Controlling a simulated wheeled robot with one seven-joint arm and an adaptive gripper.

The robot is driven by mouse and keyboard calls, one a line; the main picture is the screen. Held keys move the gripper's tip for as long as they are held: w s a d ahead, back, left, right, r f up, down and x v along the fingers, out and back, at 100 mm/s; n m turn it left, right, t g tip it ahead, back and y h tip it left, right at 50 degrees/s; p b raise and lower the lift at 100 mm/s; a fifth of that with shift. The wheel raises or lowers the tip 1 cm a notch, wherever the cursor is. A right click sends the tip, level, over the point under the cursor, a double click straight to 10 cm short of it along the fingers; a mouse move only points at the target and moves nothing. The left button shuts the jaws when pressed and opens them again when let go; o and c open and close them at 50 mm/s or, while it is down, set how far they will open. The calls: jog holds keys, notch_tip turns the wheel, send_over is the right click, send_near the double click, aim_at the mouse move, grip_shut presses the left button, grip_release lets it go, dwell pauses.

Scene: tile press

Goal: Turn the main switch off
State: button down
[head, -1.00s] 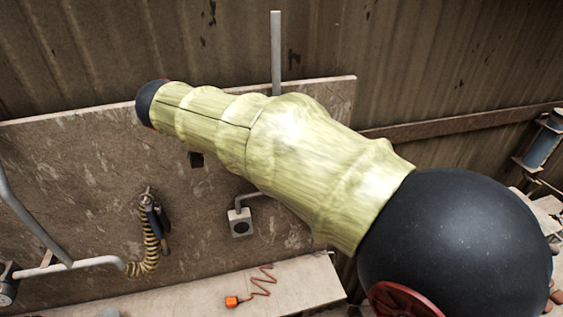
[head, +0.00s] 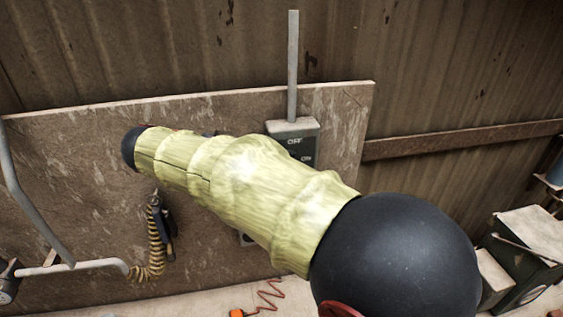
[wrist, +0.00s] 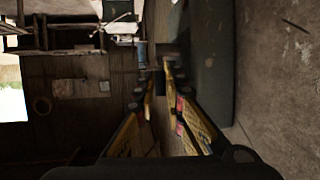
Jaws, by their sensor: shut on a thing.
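The main switch (head: 291,130) is a dark grey box on the board, below a vertical pipe. OFF is marked near its top and ON lower right. My yellow-sleeved arm covers its lower left part and hides my gripper in the head view. In the wrist view, the yellow fingers of my gripper (wrist: 160,78) are close together beside a large dark grey box side, which appears to be the switch (wrist: 210,65). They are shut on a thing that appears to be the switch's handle. The handle is too dark and covered to make out clearly, and its position cannot be told.
A brownish board (head: 75,160) backs the switch on a corrugated wall. A coiled yellow-black hose (head: 156,240) hangs at the left, near a bent grey pipe (head: 30,200). A bench with an orange plug (head: 237,313) runs below. A dark green box (head: 525,260) stands at the right.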

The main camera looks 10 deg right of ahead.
jog(key=c, duration=2.1)
grip_release()
jog(key=shift+c, duration=0.2)
jog(key=v, duration=0.7)
jog(key=shift+a, duration=0.25)
